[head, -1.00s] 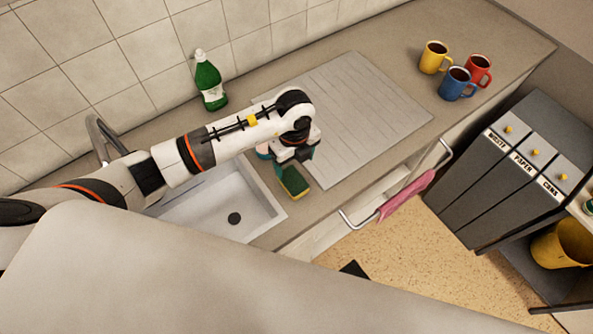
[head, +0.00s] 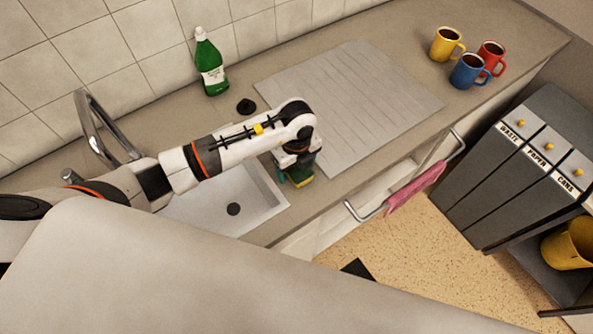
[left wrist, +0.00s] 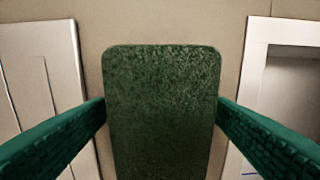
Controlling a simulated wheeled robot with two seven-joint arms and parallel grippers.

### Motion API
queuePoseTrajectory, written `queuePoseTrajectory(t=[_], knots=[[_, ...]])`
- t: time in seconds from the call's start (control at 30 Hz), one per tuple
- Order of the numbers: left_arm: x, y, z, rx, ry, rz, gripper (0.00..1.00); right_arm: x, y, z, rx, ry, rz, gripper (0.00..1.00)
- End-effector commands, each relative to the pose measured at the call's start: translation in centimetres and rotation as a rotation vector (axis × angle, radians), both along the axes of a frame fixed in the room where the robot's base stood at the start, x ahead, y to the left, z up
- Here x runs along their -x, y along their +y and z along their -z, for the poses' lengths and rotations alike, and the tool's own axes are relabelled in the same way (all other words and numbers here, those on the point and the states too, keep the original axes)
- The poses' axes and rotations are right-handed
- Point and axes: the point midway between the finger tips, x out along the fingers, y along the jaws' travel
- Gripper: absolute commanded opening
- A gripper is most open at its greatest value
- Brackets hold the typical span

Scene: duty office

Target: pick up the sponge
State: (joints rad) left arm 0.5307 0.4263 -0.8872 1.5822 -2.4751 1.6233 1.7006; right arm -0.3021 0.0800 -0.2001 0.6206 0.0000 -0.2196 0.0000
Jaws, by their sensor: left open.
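The sponge (head: 302,182) lies on the counter strip between the sink and the grooved drainboard, mostly hidden under my left gripper (head: 294,176) in the head view. In the left wrist view its dark green top (left wrist: 162,100) fills the middle. My left gripper is open, with one green finger on each side of the sponge. A narrow gap shows beside the sponge's far part; whether the fingers touch it nearer the bottom I cannot tell. My right gripper is not in view.
The sink (head: 222,213) is left of the sponge and the drainboard (head: 350,105) right of it. A green bottle (head: 211,65) and a black plug (head: 246,106) are behind. Yellow (head: 445,44), blue (head: 467,71) and red (head: 490,55) mugs stand far right. A pink cloth (head: 416,186) hangs in front.

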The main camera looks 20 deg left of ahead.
Motion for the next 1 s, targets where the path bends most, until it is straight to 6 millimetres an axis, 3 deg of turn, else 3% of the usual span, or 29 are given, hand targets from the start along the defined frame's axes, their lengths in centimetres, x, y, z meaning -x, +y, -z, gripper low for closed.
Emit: queuePoseTrajectory(t=[0.13, 0.4, 0.77, 1.0], knots=[[0.0, 0.0, -0.1, 0.000, 0.000, 0.000, 0.73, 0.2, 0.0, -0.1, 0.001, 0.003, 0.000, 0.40], [0.0, 0.0, -0.1, 0.000, 0.000, 0.000, 0.29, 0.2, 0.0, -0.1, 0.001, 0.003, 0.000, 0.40], [0.0, 0.0, -0.7, 0.001, -0.001, 0.000, 0.29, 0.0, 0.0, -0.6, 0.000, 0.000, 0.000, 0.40], [-0.1, 0.0, -3.7, 0.001, -0.002, 0.001, 0.29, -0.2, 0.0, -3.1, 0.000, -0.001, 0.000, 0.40]])
